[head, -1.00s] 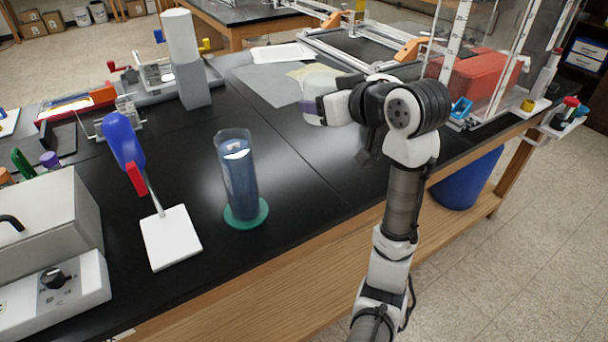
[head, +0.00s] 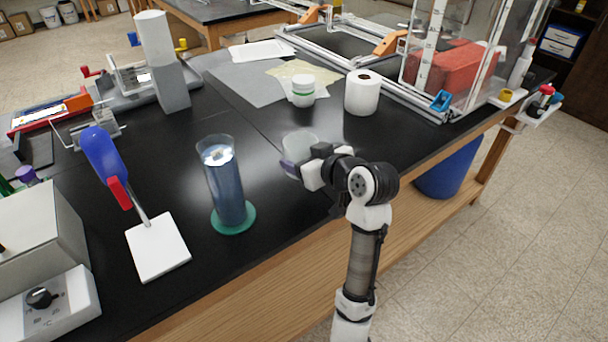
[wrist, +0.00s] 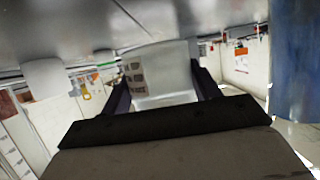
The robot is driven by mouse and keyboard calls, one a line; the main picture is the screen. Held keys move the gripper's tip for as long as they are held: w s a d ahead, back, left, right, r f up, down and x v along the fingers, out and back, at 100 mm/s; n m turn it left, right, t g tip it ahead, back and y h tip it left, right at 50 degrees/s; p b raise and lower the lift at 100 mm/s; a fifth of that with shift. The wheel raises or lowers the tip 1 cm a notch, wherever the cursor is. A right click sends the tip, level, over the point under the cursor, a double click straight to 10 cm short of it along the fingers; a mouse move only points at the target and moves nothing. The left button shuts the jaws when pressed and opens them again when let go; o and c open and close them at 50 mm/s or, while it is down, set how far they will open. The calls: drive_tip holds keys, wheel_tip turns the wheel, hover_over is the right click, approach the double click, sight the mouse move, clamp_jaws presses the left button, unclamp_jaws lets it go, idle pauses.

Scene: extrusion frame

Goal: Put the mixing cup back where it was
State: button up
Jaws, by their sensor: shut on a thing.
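The mixing cup (head: 300,143) is a pale, translucent cup in the head view, right of the tall blue cylinder. My gripper (head: 298,172) is shut on it. In the wrist view the cup (wrist: 160,72) sits between the two dark fingers of my gripper (wrist: 163,92), with small markings on its side. The cup looks roughly upright over the black bench (head: 270,235). I cannot tell whether its base touches the bench. My gripper and wrist hide part of the cup's lower side in the head view.
A blue-filled cylinder (head: 225,185) on a green base stands left of the cup. A white jar (head: 303,90) and a white roll (head: 362,93) stand behind it. A stand with a white plate (head: 157,245) is at left. Bare bench lies between cylinder and cup.

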sight(304, 190)
drive_tip(key=shift+f, duration=2.8)
drive_tip(key=shift+f, duration=0.1)
drive_tip(key=shift+f, duration=0.15)
drive_tip(key=o, duration=1)
drive_tip(key=shift+r, duration=0.3)
drive_tip(key=b+v, duration=0.1)
drive_tip(key=v, duration=1.1)
drive_tip(key=shift+d+f+b, duration=0.1)
drive_tip(key=shift+b, duration=0.25)
